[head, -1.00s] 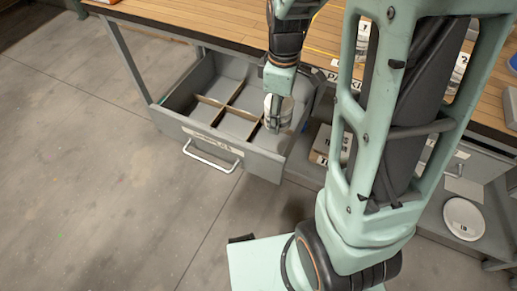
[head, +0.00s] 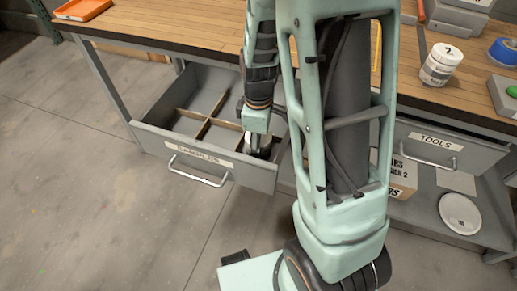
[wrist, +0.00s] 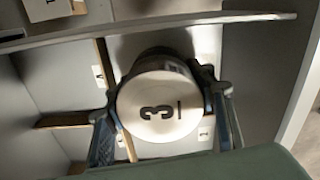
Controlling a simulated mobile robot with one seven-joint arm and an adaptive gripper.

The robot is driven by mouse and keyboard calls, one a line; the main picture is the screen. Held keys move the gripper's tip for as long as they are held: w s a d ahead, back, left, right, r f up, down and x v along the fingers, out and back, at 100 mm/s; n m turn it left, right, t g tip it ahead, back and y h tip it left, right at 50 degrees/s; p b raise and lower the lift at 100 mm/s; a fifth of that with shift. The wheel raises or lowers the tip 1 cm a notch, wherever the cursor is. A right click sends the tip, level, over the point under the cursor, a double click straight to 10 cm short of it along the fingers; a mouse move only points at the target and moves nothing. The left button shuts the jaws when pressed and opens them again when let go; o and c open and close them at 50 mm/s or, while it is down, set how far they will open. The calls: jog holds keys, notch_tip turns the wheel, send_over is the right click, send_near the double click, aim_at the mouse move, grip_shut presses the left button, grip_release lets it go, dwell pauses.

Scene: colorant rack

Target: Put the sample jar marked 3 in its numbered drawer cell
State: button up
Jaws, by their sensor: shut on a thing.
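My gripper (wrist: 165,110) is shut on the sample jar marked 3 (wrist: 160,108), whose white lid faces the wrist camera. In the head view my gripper (head: 258,148) points down at the front right part of the open drawer (head: 232,174). The jar is mostly hidden there behind my gripper. Thin wooden dividers (wrist: 102,65) split the drawer into cells. Small number tags (wrist: 205,133) show beside the jar, but most are too small or turned to read surely. I cannot tell whether the jar touches the drawer floor.
A wooden workbench (head: 180,38) stands over the drawer. On it are a white jar (head: 440,65), a blue tape roll (head: 503,52) and an orange tray (head: 82,9). A closed drawer labelled TOOLS (head: 430,145) is at the right. The floor in front is clear.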

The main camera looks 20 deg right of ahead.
jog(key=shift+f, duration=0.35)
jog(key=shift+f, duration=0.1)
jog(key=shift+f, duration=0.15)
jog(key=o, duration=1.3)
notch_tip(320, 180, up, 13)
jog(key=p, duration=0.3)
jog(key=shift+f, duration=0.2)
